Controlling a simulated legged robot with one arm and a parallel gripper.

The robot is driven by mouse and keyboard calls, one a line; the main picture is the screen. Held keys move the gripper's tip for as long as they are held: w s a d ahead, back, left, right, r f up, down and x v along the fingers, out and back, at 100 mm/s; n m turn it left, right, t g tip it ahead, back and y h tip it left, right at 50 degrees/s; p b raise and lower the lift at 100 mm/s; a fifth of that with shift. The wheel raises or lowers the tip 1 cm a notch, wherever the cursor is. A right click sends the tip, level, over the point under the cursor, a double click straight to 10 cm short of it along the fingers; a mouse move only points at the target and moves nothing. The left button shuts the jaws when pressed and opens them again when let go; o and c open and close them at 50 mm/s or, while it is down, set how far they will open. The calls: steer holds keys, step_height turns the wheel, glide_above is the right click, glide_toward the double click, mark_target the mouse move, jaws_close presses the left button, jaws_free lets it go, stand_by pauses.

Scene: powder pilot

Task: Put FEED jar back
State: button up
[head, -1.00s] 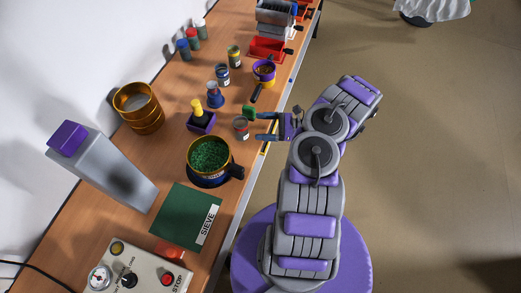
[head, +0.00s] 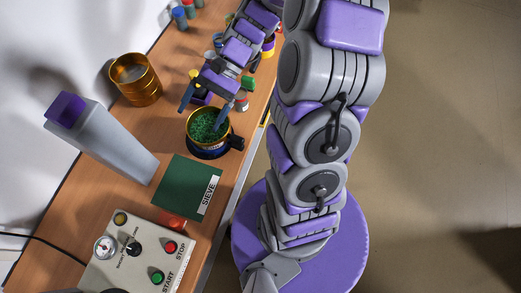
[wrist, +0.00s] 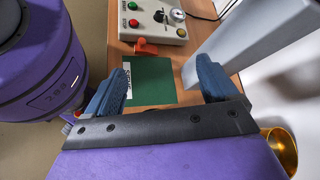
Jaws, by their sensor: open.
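My gripper (head: 203,108) is open and empty, with its two blue fingers spread above the gold-rimmed sieve pot (head: 228,125) of green granules. In the wrist view its fingers (wrist: 162,82) stand apart with nothing between them. A small jar (head: 241,103) with a reddish rim stands on the table just right of the gripper, and a green block or lid (head: 248,83) lies behind it. No label reading FEED can be made out, so I cannot tell whether this is the FEED jar. My forearm hides several items farther back.
A green SIEVE mat (head: 185,185) lies in front of the pot, with a control box (head: 140,255) nearer. A grey tower with a purple top (head: 105,140) and an empty gold bowl (head: 136,78) stand to the left. The mat is bare.

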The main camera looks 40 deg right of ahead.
steer(key=s+d+r+n+t+h, duration=0.1)
steer(key=s+n+h, duration=0.3)
steer(key=s, duration=0.5)
steer(key=s+d+r+n+t+h, duration=0.1)
steer(key=s+d+r+n+h, duration=0.1)
steer(key=s+r+n+h, duration=0.2)
steer(key=s+h, duration=0.3)
steer(key=s, duration=0.3)
steer(key=shift+s+d+r, duration=0.15)
steer(key=shift+s+d, duration=0.1)
steer(key=shift+d, duration=0.1)
